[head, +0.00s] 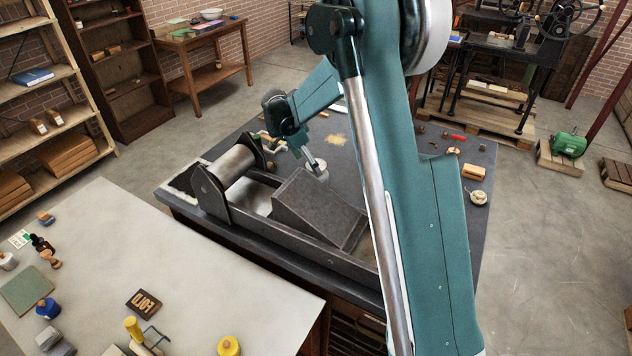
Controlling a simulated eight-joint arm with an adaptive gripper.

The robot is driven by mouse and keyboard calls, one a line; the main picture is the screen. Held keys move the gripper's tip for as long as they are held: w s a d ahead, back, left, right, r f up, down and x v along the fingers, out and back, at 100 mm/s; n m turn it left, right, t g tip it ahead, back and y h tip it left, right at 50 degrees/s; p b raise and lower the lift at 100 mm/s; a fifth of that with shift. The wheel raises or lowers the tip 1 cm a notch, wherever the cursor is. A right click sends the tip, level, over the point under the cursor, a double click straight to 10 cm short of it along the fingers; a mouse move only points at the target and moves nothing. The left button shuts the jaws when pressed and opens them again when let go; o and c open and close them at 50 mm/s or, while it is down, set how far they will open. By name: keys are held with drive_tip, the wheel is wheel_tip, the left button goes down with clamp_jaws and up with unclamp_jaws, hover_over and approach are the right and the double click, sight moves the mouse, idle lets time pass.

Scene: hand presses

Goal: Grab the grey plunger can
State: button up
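A small grey can-like object (318,171) stands on the dark worktop, just behind the sloped metal wedge of the press; it is small in view and partly covered by my gripper. I take it to be the grey plunger can. My gripper (309,161) points down at its upper left side, at or very near its top. I cannot tell whether the fingers touch it or how far apart they are. A second small pale round can (478,198) with a knob on top stands near the worktop's right edge.
A roller press bed (290,240) with a large cylinder (231,165) lies along the worktop's front. Small blocks and a tan tray (473,171) lie at the right. A pale table (200,290) with inks and tools stands in the foreground. My arm hides the middle.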

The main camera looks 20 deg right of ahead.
drive_tip(key=shift+w+f, duration=0.1)
drive_tip(key=shift+f, duration=0.05)
drive_tip(key=shift+x, duration=1.25)
drive_tip(key=shift+d+f, duration=0.1)
drive_tip(key=shift+f, duration=0.05)
drive_tip(key=shift+x, duration=2.45)
drive_tip(key=shift+c, duration=0.5)
drive_tip(key=c, duration=1.7)
drive_tip(key=shift+c, duration=0.2)
drive_tip(key=shift+r, duration=5)
